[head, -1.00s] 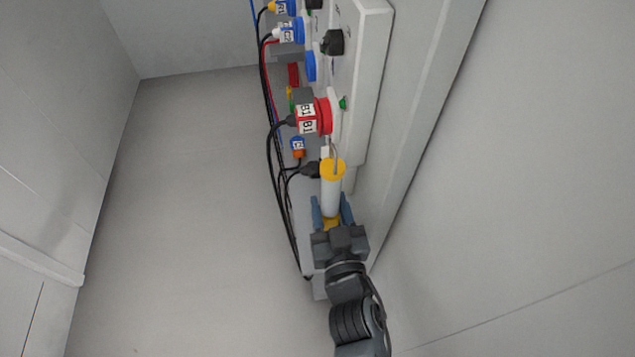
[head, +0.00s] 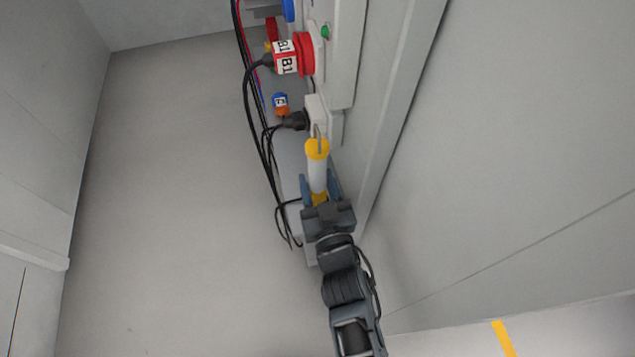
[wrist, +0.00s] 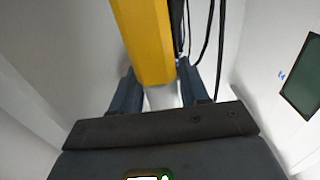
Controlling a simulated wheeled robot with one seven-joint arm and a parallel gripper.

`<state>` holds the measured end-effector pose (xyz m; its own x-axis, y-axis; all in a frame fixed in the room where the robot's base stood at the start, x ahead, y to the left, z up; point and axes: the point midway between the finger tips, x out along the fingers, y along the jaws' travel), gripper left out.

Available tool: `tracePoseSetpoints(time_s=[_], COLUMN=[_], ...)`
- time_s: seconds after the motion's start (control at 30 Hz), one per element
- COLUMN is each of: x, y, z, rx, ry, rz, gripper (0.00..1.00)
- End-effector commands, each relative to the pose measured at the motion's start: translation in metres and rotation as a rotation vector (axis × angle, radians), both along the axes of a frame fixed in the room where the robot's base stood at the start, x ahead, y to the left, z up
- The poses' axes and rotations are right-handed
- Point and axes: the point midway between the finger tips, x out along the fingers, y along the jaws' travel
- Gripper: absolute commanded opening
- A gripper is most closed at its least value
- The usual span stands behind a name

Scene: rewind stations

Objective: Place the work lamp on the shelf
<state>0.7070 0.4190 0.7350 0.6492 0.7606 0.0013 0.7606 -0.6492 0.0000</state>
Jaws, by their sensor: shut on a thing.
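The work lamp (head: 317,174) is a white tube with yellow ends and a small hook at its far end. My gripper (head: 319,192) is shut on its near yellow end in the head view. In the wrist view the lamp's yellow end (wrist: 146,40) stands between the fingers of my gripper (wrist: 164,90). The narrow grey shelf (head: 288,160) runs along the wall beside the lamp, partly hidden by cables and my gripper. The lamp appears above or beside its right part; I cannot tell whether they touch.
A red plug marked B1 (head: 287,57) sits in a wall socket. A blue and orange connector (head: 281,103) lies on the shelf. A black plug (head: 294,121) is in a white socket close to the lamp's hook. Black cables (head: 253,115) hang along the shelf's left edge. The floor (head: 170,200) is clear.

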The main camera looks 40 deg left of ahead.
Motion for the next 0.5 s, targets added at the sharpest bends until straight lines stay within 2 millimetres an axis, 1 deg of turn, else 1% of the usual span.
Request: tracePoseSetpoints(time_s=[0.13, 0.17, 0.4, 0.5], x=[0.0005, 0.0002, 0.0000, -0.0001], y=[0.0003, -0.0002, -0.0001, -0.0001], z=[-0.0030, -0.0034, -0.0030, -0.0030], rx=[0.002, 0.000, -0.001, -0.001], ry=[-0.002, 0.000, 0.001, 0.001], rz=[0.000, 0.000, 0.000, 0.000], gripper=[0.00, 0.47, 0.70, 0.70])
